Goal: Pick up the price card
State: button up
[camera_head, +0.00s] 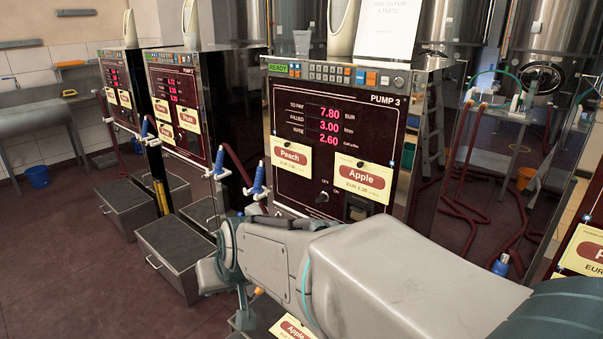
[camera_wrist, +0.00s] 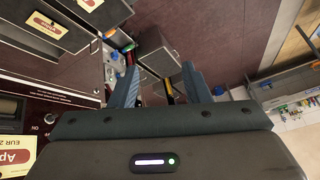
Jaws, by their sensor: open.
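Several yellow price cards with red labels are in view. On Pump 3, a Peach card (camera_head: 291,155) hangs on the left and an Apple card (camera_head: 363,178) on the right. Another Apple card (camera_head: 293,328) shows low at the bottom edge, partly hidden by my arm. In the wrist view, one card (camera_wrist: 46,26) lies on a dark drawer-like surface at upper left, and part of an Apple card (camera_wrist: 14,157) shows at lower left. My gripper (camera_wrist: 162,86) is open, with nothing between its fingers, apart from the cards. My arm hides most of it in the head view.
Pump 3 (camera_head: 390,108) stands close in front of my arm, with blue-handled nozzles (camera_head: 258,178) at its left. Grey drawer boxes (camera_head: 175,258) stand on the floor by the pumps. Red hoses (camera_head: 470,215) lie at right.

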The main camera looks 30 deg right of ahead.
jog(key=w+d+r+m+t+h, duration=0.1)
jog(key=w+d+r+m+t, duration=0.15)
jog(key=w+d, duration=0.45)
jog(key=m+g+h, duration=0.4)
jog(key=m+h, duration=0.9)
jog(key=h, duration=0.4)
send_near(359, 166)
jog(key=shift+p+x, duration=1.3)
jog(key=shift+x, duration=3.05)
jog(key=shift+w+a, duration=0.1)
jog(key=shift+c, duration=0.3)
jog(key=c, duration=0.8)
